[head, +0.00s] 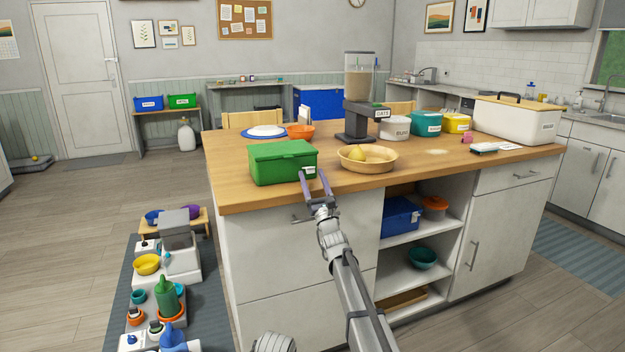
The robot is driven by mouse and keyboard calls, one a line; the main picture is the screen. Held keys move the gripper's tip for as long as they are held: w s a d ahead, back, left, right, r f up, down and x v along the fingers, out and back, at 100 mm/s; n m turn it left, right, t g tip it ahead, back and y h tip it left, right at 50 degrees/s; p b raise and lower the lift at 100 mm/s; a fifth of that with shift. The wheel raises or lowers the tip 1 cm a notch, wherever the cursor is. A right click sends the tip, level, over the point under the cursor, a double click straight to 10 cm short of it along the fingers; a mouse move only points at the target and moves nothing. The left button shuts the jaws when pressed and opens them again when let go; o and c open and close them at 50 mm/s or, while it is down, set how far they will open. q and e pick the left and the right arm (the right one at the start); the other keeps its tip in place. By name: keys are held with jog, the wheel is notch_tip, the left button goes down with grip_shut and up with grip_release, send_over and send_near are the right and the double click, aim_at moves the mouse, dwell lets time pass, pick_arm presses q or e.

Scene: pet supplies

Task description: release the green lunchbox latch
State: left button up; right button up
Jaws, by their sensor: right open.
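The green lunchbox (275,168) sits near the front left edge of the wooden island top, and its lid looks closed. A small white patch shows on its front near the right corner; I cannot tell whether it is a label or the latch. My right gripper (313,174) is open, with its two purplish fingers pointing up at that front right corner. The fingertips overlap the corner in the picture, and I cannot tell whether they touch it. No latch is clearly visible.
A wooden bowl (380,165) with yellow contents is right of the lunchbox. A food dispenser (359,122), an orange bowl (301,132) and a blue plate (247,134) stand behind. A white bin (500,122) is at the far right. Open shelves (405,257) lie below the countertop.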

jog(key=b+v, duration=0.4)
jog(key=v, duration=0.3)
jog(key=shift+s+f, duration=0.2)
jog(key=shift+s, duration=0.1)
jog(key=shift+d, duration=0.1)
jog(key=shift+c, duration=0.3)
